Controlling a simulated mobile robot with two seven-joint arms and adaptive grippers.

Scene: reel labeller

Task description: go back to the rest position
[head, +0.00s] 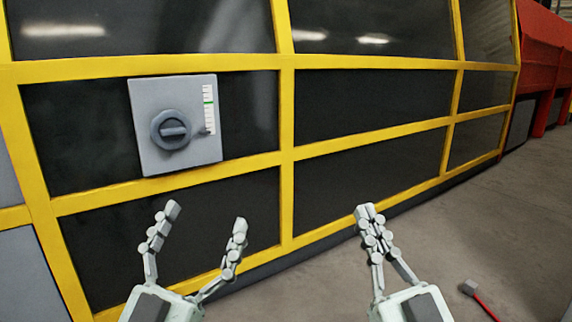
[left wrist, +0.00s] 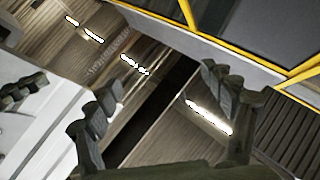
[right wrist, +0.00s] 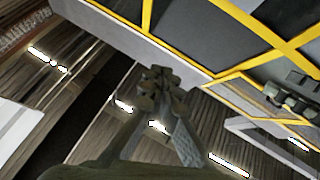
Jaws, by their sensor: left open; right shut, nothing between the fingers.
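My left gripper (head: 205,216) is open and empty in the head view, in front of the yellow-framed dark panels and below the grey control box. Its spread fingers also show in the left wrist view (left wrist: 158,95), with nothing between them. My right gripper (head: 370,210) is shut and empty, to the right of the left one, with its fingertips together. Its closed fingers show in the right wrist view (right wrist: 160,85). Both grippers point upward and touch nothing that I can see.
The grey control box (head: 150,95) with a round dark knob (head: 171,130) and a scale (head: 209,110) is on the machine's yellow frame (head: 286,150). A red-handled tool (head: 480,298) lies on the grey floor (head: 450,240) at the lower right. A red structure (head: 542,40) stands at far right.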

